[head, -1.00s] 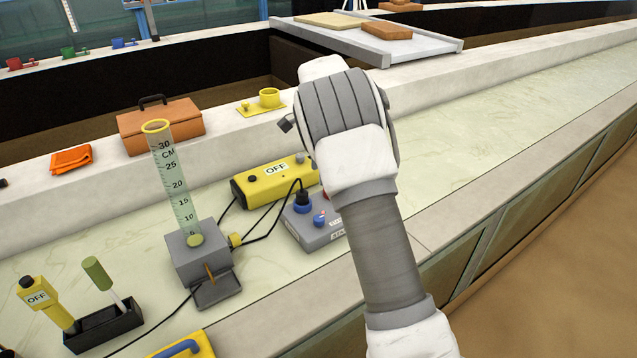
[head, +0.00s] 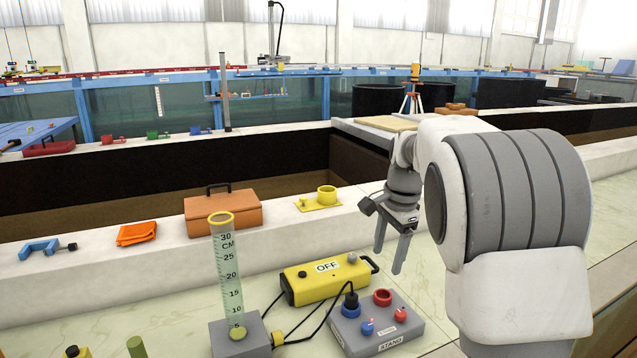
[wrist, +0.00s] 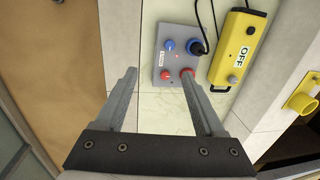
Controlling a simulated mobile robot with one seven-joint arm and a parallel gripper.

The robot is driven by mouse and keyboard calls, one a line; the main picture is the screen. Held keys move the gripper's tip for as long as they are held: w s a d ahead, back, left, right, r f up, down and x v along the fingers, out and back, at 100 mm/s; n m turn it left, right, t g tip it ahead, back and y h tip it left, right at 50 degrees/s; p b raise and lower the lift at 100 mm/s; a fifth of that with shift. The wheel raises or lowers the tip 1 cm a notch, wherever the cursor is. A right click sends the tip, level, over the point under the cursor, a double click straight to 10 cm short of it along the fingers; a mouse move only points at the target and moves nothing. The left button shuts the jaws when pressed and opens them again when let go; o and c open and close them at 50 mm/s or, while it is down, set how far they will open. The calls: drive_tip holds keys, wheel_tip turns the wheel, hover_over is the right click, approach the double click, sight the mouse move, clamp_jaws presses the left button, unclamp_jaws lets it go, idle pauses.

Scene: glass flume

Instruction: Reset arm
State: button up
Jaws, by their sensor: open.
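My gripper (head: 393,246) is open and empty in the head view, with its fingers pointing down. The grey STAND box (head: 388,337) has blue and red knobs and sockets. It also shows in the wrist view (wrist: 178,65), beyond the fingers, with the right fingertip overlapping its red socket in the picture.
The yellow OFF box (head: 312,285) lies behind the STAND box, with a black cable nearby. A graduated cylinder (head: 232,275) stands left. An orange toolbox (head: 222,214), an orange cloth (head: 137,233), a blue clamp (head: 40,250) and a yellow holder (head: 318,204) line the ledge.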

drive_tip(key=s+r+n+t, duration=0.1)
drive_tip(key=s+r+n, duration=0.3)
drive_tip(key=s, duration=0.5)
drive_tip(key=s+r+n+t, duration=0.1)
drive_tip(key=s+r+n, duration=0.25)
drive_tip(key=s, duration=0.55)
drive_tip(key=s+f+n+t, duration=0.1)
drive_tip(key=s+f+n, duration=0.1)
drive_tip(key=s, duration=0.4)
drive_tip(key=s+a+f+n+t, duration=0.1)
drive_tip(key=s+n, duration=0.2)
drive_tip(key=s, duration=0.4)
drive_tip(key=shift+f+n+h+p, duration=0.3)
drive_tip(key=shift+f+n+h, duration=0.05)
drive_tip(key=shift+h, duration=0.05)
drive_tip(key=shift+w+a, duration=0.1)
